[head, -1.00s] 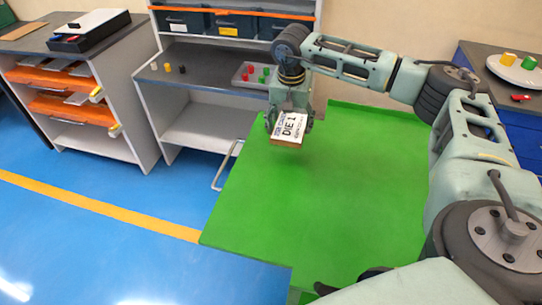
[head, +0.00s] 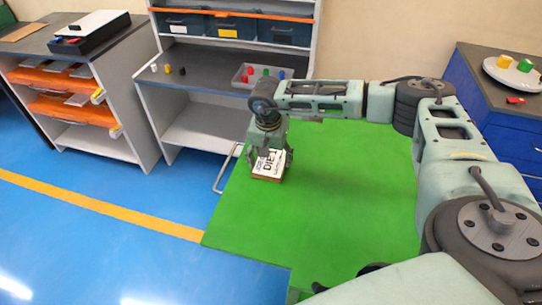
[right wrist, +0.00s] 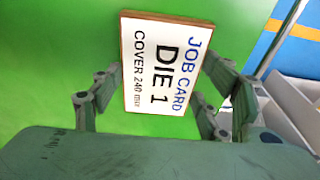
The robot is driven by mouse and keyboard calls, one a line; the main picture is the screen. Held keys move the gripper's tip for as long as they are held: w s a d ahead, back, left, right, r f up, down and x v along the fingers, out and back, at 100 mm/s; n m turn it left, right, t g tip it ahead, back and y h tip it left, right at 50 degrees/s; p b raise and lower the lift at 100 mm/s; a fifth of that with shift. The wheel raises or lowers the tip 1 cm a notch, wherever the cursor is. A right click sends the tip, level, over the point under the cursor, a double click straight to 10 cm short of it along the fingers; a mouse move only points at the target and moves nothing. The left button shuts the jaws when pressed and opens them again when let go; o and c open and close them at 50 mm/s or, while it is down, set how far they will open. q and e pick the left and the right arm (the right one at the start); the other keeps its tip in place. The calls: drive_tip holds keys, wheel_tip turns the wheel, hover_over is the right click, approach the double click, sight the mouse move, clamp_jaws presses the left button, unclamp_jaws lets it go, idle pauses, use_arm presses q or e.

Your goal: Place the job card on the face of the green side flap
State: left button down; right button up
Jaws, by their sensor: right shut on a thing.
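The job card (head: 268,165) is a small white-faced block with brown edges, reading "JOB CARD DIE 1". My right gripper (head: 270,155) is shut on it from above, near the left edge of the green flap (head: 320,210). In the right wrist view the card (right wrist: 160,62) lies between the two fingers (right wrist: 158,98), with green surface around it. I cannot tell whether the card touches the flap. My left gripper is not in view.
A grey shelf unit (head: 205,75) with blue bins and a small tray of coloured pieces (head: 262,74) stands behind the flap. A metal handle (head: 226,168) is close to the flap's left edge. The green surface right of the card is bare.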

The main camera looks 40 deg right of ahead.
sight(269, 165)
drive_tip(key=shift+f, duration=0.15)
drive_tip(key=o, duration=1.2)
drive_tip(key=shift+r, duration=0.3)
wheel_tip(269, 165, up, 12)
drive_tip(key=s+a+b, duration=0.1)
drive_tip(key=b, duration=0.1)
drive_tip(key=shift+a+f, duration=0.15)
drive_tip(key=shift+a, duration=0.05)
